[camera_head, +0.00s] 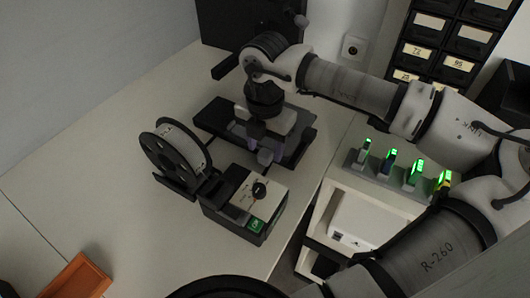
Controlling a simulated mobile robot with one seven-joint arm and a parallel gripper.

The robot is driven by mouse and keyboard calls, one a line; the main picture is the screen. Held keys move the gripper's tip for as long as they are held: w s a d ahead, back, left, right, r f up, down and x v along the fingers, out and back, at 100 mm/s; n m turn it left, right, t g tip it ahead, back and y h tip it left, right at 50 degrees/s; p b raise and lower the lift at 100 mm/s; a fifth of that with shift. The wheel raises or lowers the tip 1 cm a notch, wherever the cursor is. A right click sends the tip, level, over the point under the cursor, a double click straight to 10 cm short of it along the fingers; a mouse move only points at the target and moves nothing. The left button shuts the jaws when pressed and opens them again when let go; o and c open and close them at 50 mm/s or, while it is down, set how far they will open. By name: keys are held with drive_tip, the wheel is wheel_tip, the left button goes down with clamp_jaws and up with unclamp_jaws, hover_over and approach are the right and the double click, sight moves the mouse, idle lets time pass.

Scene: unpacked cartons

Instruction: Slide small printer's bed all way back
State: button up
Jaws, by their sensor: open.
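The small printer (255,195) stands on the pale worktop, with a beige top, a black knob and a green lit display at its front. A low, flat dark plate (216,117), which looks like its bed, lies behind this box. My gripper (259,148) is open and points down over the middle of that plate. My gripper and wrist hide much of the plate. I cannot tell whether the fingertips touch it.
A black spool holder (175,158) stands left of the printer. A tall black unit (232,22) stands behind. Green-lit devices (388,158) sit in a rack at the right, near labelled drawers (430,23). An orange tray (75,280) lies front left.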

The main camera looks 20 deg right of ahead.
drive_tip(key=shift+f, duration=0.5)
